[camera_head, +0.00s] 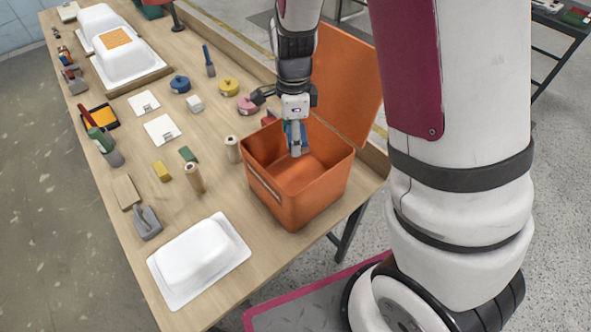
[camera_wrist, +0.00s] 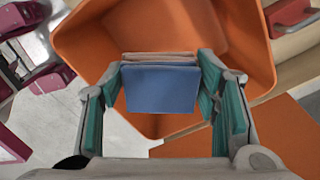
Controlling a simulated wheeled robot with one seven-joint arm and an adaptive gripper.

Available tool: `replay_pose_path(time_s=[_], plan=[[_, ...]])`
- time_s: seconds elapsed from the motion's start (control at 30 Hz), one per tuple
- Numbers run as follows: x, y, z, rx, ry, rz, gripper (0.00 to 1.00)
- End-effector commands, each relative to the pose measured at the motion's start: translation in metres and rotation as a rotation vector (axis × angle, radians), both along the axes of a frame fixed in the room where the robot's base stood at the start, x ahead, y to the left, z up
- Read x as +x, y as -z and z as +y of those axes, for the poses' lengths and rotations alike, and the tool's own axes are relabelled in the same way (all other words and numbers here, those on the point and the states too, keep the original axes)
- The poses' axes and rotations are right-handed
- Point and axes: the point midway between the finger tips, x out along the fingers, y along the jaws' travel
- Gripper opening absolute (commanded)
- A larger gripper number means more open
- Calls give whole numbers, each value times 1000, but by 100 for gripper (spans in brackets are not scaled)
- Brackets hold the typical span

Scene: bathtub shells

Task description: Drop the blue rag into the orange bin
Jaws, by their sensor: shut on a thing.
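The orange bin (camera_head: 278,187) stands on the right edge of the wooden table with its lid raised at the back. It also shows in the wrist view (camera_wrist: 88,40), below my gripper. My gripper (camera_head: 295,140) is over the bin's opening, pointing down. In the wrist view, my gripper (camera_wrist: 162,95) is shut on the folded blue rag (camera_wrist: 162,88), which lies between its green finger pads. A small part of the rag (camera_head: 303,137) shows in the head view. A paler beige layer shows along the rag's top edge. I cannot tell whether the rag touches the bin.
White tub shells lie at the front (camera_head: 198,258) and back (camera_head: 122,58) of the table (camera_head: 215,195). A wooden cylinder (camera_head: 233,149) stands just left of the bin. Blue (camera_head: 180,84), yellow (camera_head: 228,87) and pink (camera_head: 247,105) round items lie farther back. Several tools lie along the left edge.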

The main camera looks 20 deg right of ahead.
Motion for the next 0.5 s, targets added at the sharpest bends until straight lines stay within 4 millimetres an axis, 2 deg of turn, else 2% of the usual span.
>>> replay_pose_path(time_s=[0.03,0.2,0.5], plan=[[3,10,0,0,0,1,26],[3,26,0,0,-1,0,26],[1,35,0,0,0,-1,26]])
